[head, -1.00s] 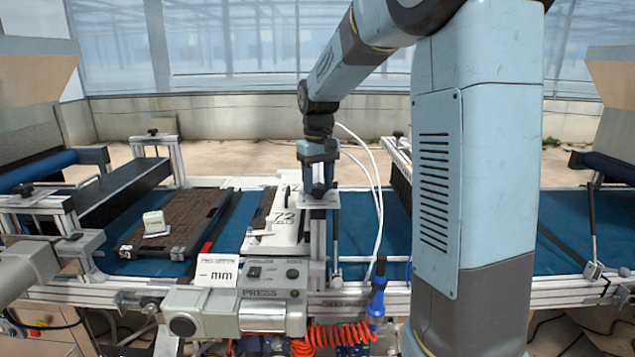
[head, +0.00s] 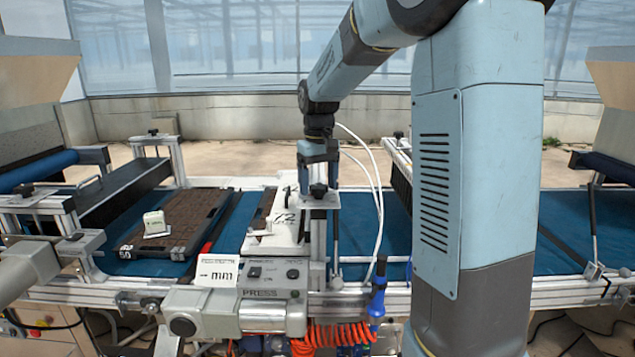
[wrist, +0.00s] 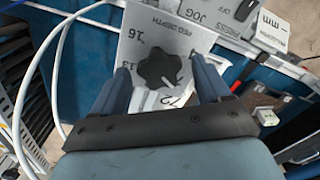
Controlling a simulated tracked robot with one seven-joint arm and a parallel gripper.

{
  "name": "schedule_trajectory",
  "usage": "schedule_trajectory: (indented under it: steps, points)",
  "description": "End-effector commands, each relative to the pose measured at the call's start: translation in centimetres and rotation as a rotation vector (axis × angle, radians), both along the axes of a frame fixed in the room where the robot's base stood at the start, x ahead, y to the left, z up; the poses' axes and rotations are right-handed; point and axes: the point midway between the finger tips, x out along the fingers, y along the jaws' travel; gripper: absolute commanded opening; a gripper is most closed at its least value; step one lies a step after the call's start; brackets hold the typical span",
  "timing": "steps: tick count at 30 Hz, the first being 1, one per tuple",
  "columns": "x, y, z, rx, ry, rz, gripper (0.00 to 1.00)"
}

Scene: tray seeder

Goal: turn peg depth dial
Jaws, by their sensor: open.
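The peg depth dial is a black star-shaped knob (wrist: 160,68) with a white pointer line on a light plate (wrist: 133,48) printed PEG DEPTH. The numbers 16 and 13 show at its left in the wrist view. The pointer line faces the bottom right, toward my fingers' base. My gripper (wrist: 161,77) is open, with one finger on each side of the knob and gaps visible. In the head view my gripper (head: 318,172) is above the knob (head: 318,190), at the top of the white press housing (head: 285,225).
A control box (head: 275,273) marked PRESS and a white card (head: 217,271) reading "– mm" stand in front. White hoses (head: 375,190) curve close to the right of my gripper. A soil-filled tray (head: 180,220) lies on the blue belt (head: 385,225) at left.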

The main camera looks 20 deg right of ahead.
Motion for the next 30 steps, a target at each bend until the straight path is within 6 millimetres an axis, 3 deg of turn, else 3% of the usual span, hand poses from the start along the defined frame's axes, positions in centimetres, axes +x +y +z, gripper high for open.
schedule_trajectory:
  steps: [8,21,30]
  points:
    - [0.1,0.0,1.8,-0.001,-0.002,0.0,0.76]
    - [0.2,0.0,10.1,0.0,-0.003,0.0,0.76]
    - [0.1,0.0,13.4,0.0,0.0,0.0,0.76]
